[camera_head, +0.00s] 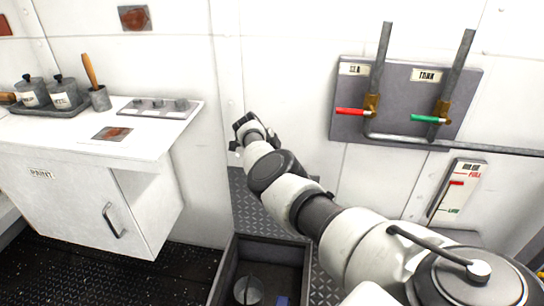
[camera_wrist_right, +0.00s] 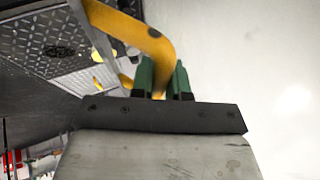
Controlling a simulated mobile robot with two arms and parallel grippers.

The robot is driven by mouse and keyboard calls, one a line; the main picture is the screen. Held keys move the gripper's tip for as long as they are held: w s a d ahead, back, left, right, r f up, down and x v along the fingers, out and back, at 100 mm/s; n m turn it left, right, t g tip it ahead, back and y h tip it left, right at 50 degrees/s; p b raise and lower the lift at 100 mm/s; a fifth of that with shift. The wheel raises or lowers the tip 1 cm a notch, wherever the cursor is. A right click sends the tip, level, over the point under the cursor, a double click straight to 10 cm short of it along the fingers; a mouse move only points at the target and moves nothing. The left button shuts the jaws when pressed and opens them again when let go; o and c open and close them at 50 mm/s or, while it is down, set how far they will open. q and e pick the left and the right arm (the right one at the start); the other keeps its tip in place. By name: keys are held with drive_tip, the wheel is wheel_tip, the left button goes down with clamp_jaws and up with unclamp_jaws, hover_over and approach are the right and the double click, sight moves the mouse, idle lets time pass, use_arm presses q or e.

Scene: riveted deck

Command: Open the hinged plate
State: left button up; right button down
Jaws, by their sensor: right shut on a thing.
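The grey tread-patterned plate (camera_head: 246,205) shows behind my right arm in the head view, beyond an open dark compartment (camera_head: 228,265). It seems raised against the white wall, though my arm hides much of it. In the wrist view, tread-patterned metal (camera_wrist_right: 60,55) fills the upper left. A yellow handle (camera_wrist_right: 135,28) curves down between the green fingertips of my right gripper (camera_wrist_right: 163,80), which is shut on it. In the head view my right gripper (camera_head: 249,128) is near the wall above the plate, and its fingertips are hard to make out. My left gripper is out of view.
A metal cup (camera_head: 248,291) and a small blue thing (camera_head: 282,301) are in the compartment. A white cabinet (camera_head: 85,200) stands at the left. A valve panel (camera_head: 400,105) and a lever box (camera_head: 458,190) are on the wall at the right.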

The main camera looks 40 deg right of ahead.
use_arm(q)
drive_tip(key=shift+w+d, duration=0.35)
use_arm(e)
drive_tip(key=shift+w+d, duration=0.2)
drive_tip(key=shift+d, duration=0.05)
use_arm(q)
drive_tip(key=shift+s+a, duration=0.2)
use_arm(e)
drive_tip(key=c, duration=1.4)
unclamp_jaws()
drive_tip(key=p+v, duration=0.2)
drive_tip(key=v, duration=0.1)
drive_tip(key=shift+a+r, duration=0.15)
drive_tip(key=shift+r, duration=0.2)
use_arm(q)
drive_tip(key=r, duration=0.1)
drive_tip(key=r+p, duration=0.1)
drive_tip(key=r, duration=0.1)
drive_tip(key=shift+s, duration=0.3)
use_arm(e)
drive_tip(key=v, duration=0.7)
drive_tip(key=shift+f, duration=0.1)
